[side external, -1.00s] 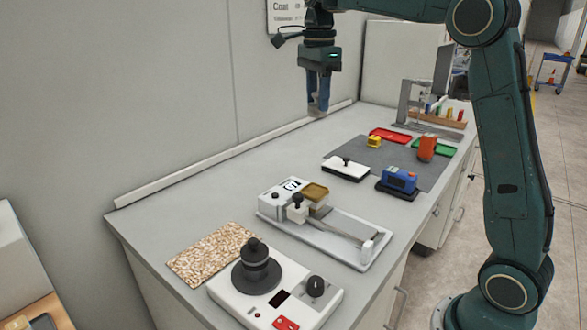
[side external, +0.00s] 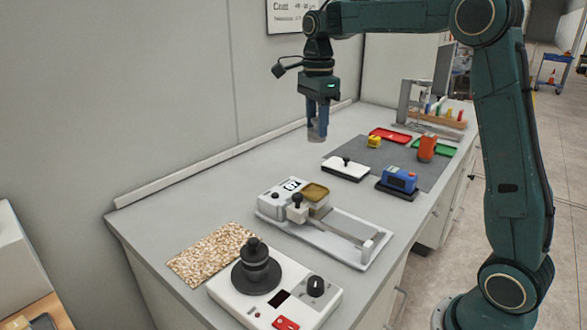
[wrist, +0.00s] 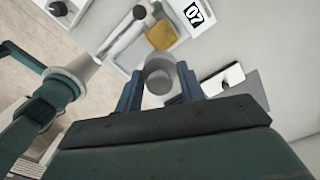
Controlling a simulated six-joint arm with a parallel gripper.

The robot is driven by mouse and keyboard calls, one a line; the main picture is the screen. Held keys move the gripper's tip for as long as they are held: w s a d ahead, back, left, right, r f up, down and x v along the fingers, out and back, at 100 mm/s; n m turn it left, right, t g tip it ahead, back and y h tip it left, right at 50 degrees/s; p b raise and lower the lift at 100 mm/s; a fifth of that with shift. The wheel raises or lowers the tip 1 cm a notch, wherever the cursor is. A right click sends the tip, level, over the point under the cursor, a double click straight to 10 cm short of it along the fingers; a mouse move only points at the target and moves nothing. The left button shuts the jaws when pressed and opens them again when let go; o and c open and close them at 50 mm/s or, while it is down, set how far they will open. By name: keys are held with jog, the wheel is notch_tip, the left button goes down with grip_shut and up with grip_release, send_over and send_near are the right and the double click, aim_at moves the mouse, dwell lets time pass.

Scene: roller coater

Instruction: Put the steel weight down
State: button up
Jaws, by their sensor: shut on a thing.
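The steel weight (wrist: 158,76) is a short grey metal cylinder. It is held between the two blue fingers of my gripper (wrist: 158,88) in the wrist view. In the side view it shows as a grey cylinder (side external: 316,134) at the tips of the fingers of my gripper (side external: 318,118), which point down. The weight hangs above the grey bench (side external: 215,185), near its back side, and appears clear of the surface. My gripper is shut on it.
A white roller coater (side external: 335,232) with a tan pad (side external: 314,192) stands in front. A speckled board (side external: 212,252) and a white dial unit (side external: 255,305) lie nearer. A white block with a knob (side external: 346,169), a blue device (side external: 400,179) and a yellow block (side external: 374,142) sit on or by a grey mat (side external: 380,153).

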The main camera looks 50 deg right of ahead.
jog(key=shift+f, duration=7)
jog(key=shift+f, duration=0.15)
jog(key=o, duration=1.2)
jog(key=shift+c, duration=0.2)
notch_tip(320, 180, up, 12)
jog(key=shift+w+r, duration=0.1)
jog(key=shift+w, duration=0.05)
